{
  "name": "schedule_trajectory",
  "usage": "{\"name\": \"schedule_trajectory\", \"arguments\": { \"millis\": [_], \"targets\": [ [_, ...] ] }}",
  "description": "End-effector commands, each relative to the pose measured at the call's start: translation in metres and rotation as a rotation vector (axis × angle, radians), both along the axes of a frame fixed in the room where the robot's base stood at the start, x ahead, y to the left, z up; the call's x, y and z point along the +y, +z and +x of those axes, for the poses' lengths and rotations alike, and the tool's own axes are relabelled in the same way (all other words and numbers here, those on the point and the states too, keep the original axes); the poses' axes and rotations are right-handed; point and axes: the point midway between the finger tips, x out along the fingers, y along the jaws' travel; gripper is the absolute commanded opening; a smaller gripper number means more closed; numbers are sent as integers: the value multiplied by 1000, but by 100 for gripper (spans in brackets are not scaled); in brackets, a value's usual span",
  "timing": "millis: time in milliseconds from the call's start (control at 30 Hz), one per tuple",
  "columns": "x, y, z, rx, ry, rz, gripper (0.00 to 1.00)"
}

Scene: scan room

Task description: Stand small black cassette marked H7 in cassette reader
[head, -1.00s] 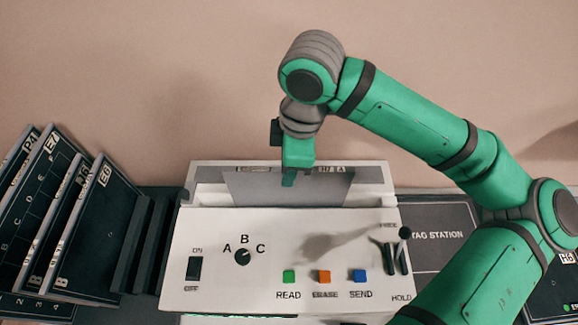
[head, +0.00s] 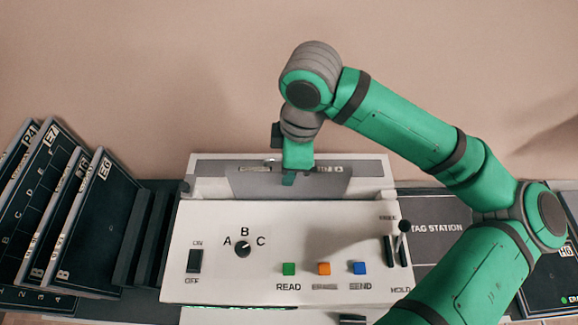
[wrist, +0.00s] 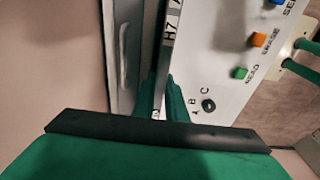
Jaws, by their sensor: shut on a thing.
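The cassette marked H7 (head: 320,184) looks like a thin grey plate in the head view. It is upright at the back of the cassette reader (head: 215,225), and its lower edge meets the reader's recess. How deep it sits, I cannot tell.
Several black cassettes (head: 95,225) lean in a rack at the left, with empty slots (head: 150,240) beside them. The reader's front carries a switch, a dial, coloured buttons (head: 324,268) and levers (head: 403,240). A dark tag station panel (head: 437,235) lies at the right.

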Motion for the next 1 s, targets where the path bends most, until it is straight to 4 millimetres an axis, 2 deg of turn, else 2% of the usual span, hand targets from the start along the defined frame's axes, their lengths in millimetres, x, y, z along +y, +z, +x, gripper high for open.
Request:
{"name": "schedule_trajectory", "arguments": {
  "millis": [333,667,700,767,800,1000],
  "targets": [
    [0,-9,0,0,0,1,0],
    [0,-10,0,-1,0,0,0],
    [0,-10,0,-1,0,0,16],
    [0,-10,0,-1,0,0,31],
    [0,-10,0,-1,0,0,33],
    [0,-11,0,1,0,0,33]
  ]
}}
